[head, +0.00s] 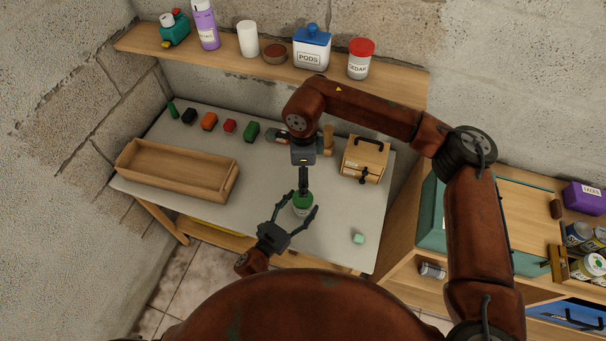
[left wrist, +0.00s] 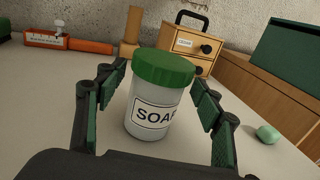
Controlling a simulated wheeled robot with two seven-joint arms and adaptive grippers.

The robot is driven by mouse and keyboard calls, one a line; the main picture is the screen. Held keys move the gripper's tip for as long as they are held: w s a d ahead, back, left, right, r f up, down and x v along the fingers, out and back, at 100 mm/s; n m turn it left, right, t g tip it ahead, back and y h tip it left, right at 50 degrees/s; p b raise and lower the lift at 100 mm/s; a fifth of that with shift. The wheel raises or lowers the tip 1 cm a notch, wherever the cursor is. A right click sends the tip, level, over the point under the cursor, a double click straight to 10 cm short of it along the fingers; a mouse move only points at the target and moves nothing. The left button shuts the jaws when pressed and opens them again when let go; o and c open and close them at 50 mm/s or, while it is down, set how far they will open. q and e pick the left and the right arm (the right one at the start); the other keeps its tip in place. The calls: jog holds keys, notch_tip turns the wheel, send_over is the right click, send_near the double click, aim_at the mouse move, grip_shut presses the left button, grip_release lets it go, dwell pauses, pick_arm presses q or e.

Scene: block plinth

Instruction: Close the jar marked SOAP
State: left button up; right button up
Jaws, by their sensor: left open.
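The jar marked SOAP (left wrist: 152,112) is a pale, upright jar with a green lid (left wrist: 163,67) on top; I cannot tell whether the lid is tight. In the head view the green lid (head: 303,199) shows near the front of the table. My left gripper (head: 296,212) is open, its fingers on both sides of the jar; in the left wrist view the fingers (left wrist: 160,108) stand apart from it. My right gripper (head: 303,190) points down over the lid in the head view, seen edge-on. It does not show in the left wrist view.
A wooden tray (head: 165,179) lies on the left of the table (head: 255,180). A small wooden box (head: 362,160) stands at the right, a green soap-like block (head: 358,238) at the front right. Several small coloured items line the back.

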pick_arm(q)
jog(key=v, duration=1.1)
jog(key=shift+s, duration=0.15)
